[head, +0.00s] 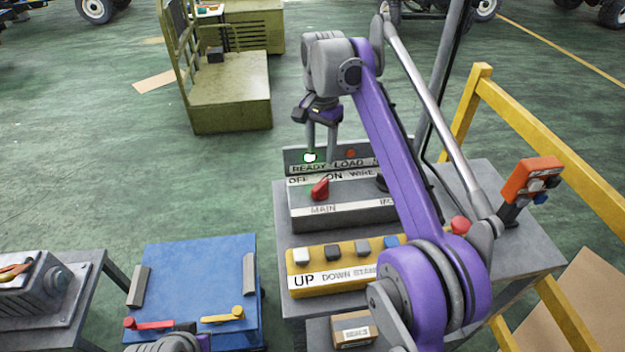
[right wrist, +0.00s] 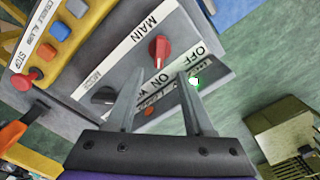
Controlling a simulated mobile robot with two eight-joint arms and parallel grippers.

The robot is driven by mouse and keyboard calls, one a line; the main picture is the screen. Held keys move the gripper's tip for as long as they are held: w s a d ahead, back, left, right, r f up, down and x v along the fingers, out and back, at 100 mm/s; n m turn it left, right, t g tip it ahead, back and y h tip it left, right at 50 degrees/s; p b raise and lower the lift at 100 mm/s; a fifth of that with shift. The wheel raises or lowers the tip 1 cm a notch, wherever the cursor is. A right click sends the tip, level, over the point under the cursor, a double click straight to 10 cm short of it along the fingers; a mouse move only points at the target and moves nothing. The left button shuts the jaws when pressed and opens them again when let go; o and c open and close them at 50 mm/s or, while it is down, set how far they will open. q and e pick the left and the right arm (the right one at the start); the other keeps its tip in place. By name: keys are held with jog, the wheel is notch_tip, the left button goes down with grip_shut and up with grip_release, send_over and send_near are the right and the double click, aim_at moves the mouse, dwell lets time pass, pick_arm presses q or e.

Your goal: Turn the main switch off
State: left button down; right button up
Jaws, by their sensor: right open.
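The main switch is a red knob (head: 320,188) on a grey control box (head: 345,212), with OFF and ON printed above it and MAIN below. In the right wrist view the red knob (right wrist: 159,50) appears to point towards ON. My right gripper (head: 321,154) is open and empty, fingers pointing down, behind and above the knob near the READY lamp. In the right wrist view its fingertips (right wrist: 161,70) lie either side of the knob in the picture; I see no contact. My left gripper does not show.
A green READY lamp (head: 310,158) is lit behind the knob. A yellow button panel (head: 345,282) stands in front, and a red stop button (head: 460,225) lies right. A blue cart (head: 195,265) is left; a yellow rail (head: 550,150) runs along the right.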

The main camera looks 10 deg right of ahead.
aim_at(320, 183)
notch_tip(320, 183, down, 10)
jog(key=shift+f+b, duration=0.25)
jog(key=shift+b, duration=0.7)
grip_shut()
